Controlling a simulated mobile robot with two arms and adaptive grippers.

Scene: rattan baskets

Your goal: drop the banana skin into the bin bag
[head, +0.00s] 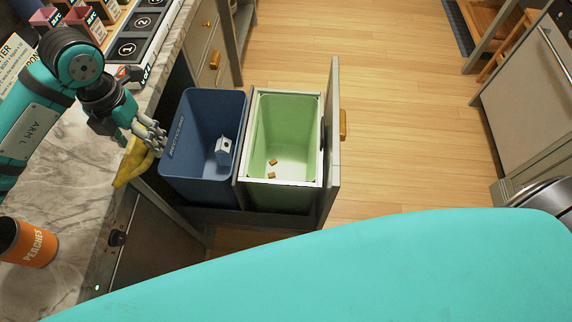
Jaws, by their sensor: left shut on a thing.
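A yellow banana skin (130,165) is in my left gripper (154,142), at the edge of the marble counter, just left of the blue bin. The gripper's fingers are closed on its upper part, and they hide some of it. It is hard to tell whether the skin touches the counter. A green bin bag (303,128) lines the right-hand bin in the pulled-out drawer; it is open at the top, with a few small brown scraps at the bottom. My right gripper is not in view.
The blue recycling bin (203,183), holding a small white carton (225,150), stands between my left gripper and the green-lined bin. An orange peaches can (27,243) is on the counter (70,190). The drawer front (334,150) stands right of the bins. Wooden floor (410,130) is clear beyond.

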